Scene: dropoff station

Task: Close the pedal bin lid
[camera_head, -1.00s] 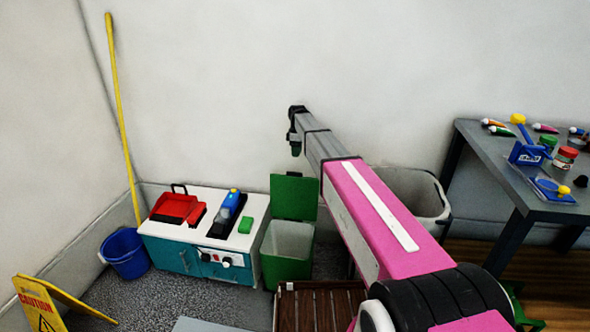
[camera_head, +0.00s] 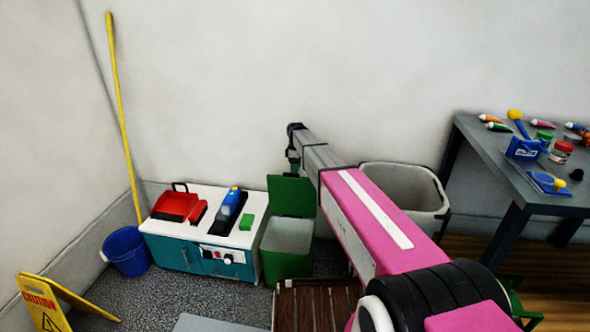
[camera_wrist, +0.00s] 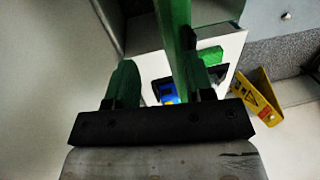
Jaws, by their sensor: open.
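The green pedal bin (camera_head: 287,262) stands on the floor with its lid (camera_head: 291,198) raised upright at the back, against the wall side. The bin's pale inside shows. My gripper (camera_head: 293,166) is at the lid's top edge, pointing down. In the wrist view my gripper (camera_wrist: 158,65) has its two green fingers apart with nothing clamped between them. The lid (camera_wrist: 174,30) appears there nearly edge-on, as a green strip close beside the right finger. I cannot tell whether they touch.
A white-topped teal cabinet (camera_head: 176,228) with a red item stands left of the bin. A larger grey bin (camera_head: 425,193) is behind my arm. A wooden slatted piece (camera_head: 312,305) lies in front. A caution sign (camera_head: 42,300) and blue bucket (camera_head: 126,250) are at left.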

